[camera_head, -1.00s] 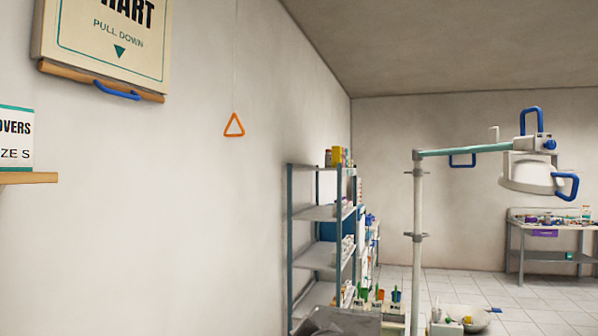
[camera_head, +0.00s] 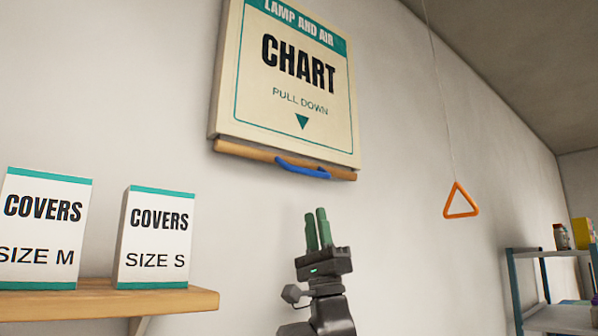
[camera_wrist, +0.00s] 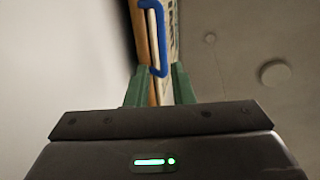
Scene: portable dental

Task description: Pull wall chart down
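The wall chart (camera_head: 295,85) hangs on the left wall, cream with a teal header and the words "CHART" and "PULL DOWN". A wooden bar (camera_head: 240,151) runs along its bottom edge, with a blue handle (camera_head: 303,169) on it. My gripper (camera_head: 316,212) points upward below the handle in the head view, apart from it. Its green fingers stand apart with nothing between them. In the wrist view the blue handle (camera_wrist: 152,42) appears ahead, just beyond the gap between the fingertips (camera_wrist: 159,70).
An orange triangular pull (camera_head: 461,203) hangs on a cord to the right. A wooden shelf (camera_head: 190,300) at lower left holds two cover boxes, size M (camera_head: 45,225) and size S (camera_head: 155,240). A metal rack (camera_head: 560,315) stands at lower right.

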